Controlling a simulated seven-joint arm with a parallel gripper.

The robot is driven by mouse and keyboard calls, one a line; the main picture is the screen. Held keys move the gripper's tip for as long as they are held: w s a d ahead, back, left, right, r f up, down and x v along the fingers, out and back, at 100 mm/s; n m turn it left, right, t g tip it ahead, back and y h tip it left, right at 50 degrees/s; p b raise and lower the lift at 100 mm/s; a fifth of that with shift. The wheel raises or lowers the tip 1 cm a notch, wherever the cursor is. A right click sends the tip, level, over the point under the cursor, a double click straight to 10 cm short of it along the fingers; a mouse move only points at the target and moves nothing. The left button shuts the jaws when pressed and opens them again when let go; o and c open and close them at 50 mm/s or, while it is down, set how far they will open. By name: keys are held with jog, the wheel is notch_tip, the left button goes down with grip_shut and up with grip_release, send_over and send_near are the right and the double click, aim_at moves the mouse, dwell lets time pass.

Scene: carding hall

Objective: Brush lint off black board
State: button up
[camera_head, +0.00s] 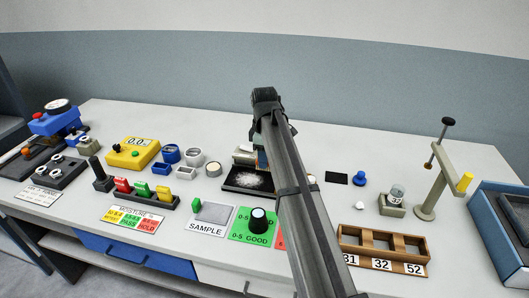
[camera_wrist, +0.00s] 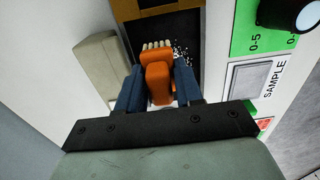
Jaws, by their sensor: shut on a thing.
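The black board (camera_head: 238,187) lies flat on the bench near its middle, with a patch of white lint (camera_head: 252,179) on it. In the wrist view the board (camera_wrist: 189,24) shows beyond my fingers, with white specks beside the bristles. My gripper (camera_wrist: 158,84) is shut on an orange brush (camera_wrist: 158,78) between its blue fingers. The brush's pale bristles (camera_wrist: 157,45) point toward the board and overlap it in view; I cannot tell if they touch. In the head view my arm hides most of the gripper and the board's right part.
A beige block (camera_wrist: 104,62) stands close beside the board. A wooden tray (camera_head: 383,249) and a beige stand (camera_head: 434,196) are on the right. Bare bench lies behind the board.

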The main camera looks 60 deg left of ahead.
jog(key=shift+f, duration=1.95)
notch_tip(320, 180, down, 2)
jog(key=shift+f, duration=0.1)
jog(key=shift+s+a, duration=0.6)
jog(key=shift+a, duration=0.05)
grip_shut()
jog(key=shift+s+a, duration=2.9)
jog(key=shift+s+d, duration=0.1)
jog(key=shift+s, duration=0.5)
jog(key=shift+w+d, duration=3.7)
jog(key=shift+d, duration=0.35)
jog(key=shift+s+d, duration=0.2)
jog(key=shift+s, duration=0.15)
jog(key=shift+s+a, duration=0.25)
jog(key=shift+a, duration=0.3)
jog(key=shift+s+a, duration=3.45)
jog(key=shift+s, duration=0.05)
notch_tip(320, 180, up, 8)
jog(key=shift+r, duration=0.2)
jog(key=shift+d, duration=0.1)
